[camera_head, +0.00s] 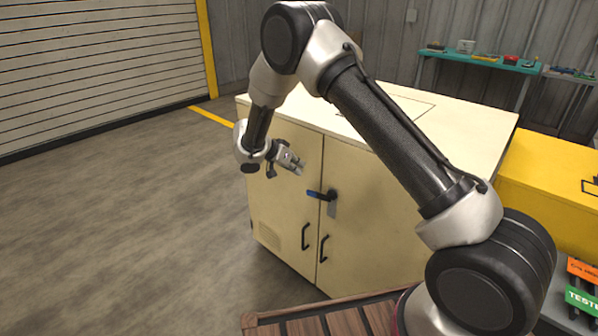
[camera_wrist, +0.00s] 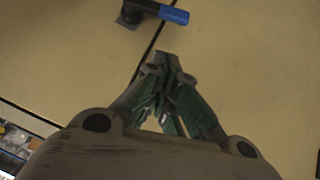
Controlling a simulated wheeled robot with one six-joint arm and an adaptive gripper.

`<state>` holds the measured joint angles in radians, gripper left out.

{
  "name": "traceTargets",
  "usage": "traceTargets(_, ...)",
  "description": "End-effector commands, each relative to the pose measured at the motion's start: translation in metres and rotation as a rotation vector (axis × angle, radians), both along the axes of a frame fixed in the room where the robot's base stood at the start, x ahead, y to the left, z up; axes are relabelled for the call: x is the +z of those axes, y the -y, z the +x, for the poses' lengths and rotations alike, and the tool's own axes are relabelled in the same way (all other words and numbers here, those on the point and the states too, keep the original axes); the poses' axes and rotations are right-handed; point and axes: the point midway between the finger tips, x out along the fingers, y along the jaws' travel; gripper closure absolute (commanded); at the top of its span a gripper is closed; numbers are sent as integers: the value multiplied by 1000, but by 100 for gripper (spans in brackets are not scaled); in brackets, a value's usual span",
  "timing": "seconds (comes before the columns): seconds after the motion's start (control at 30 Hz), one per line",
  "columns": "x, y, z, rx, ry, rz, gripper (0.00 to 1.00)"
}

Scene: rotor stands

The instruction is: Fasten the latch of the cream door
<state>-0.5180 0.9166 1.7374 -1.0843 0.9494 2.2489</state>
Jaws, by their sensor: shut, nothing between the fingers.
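The cream cabinet has a left door (camera_head: 280,200) and a right door (camera_head: 365,235); both look shut, with a thin seam between them. The latch (camera_head: 331,208) has a dark plate on the right door. Its blue-gripped lever (camera_head: 314,194) lies roughly level and crosses the seam onto the left door. The lever also shows at the top of the wrist view (camera_wrist: 174,14). My gripper (camera_head: 300,166) is shut and empty, in front of the left door, above and left of the lever. In the wrist view its fingertips (camera_wrist: 164,62) are apart from the lever.
Two black pull handles (camera_head: 306,236) (camera_head: 323,248) sit low on the doors. A yellow box (camera_head: 550,190) stands right of the cabinet. A teal bench (camera_head: 480,62) with small items is at the back. The floor (camera_head: 120,220) at left is clear.

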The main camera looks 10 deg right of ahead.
Motion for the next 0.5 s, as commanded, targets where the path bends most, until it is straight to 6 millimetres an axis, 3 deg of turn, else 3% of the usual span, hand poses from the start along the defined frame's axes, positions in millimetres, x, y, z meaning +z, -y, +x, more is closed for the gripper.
traceTargets(0.33,-52,50,22,-2,-3,-1,100)
traceTargets(0.5,-77,53,19,0,-2,0,100)
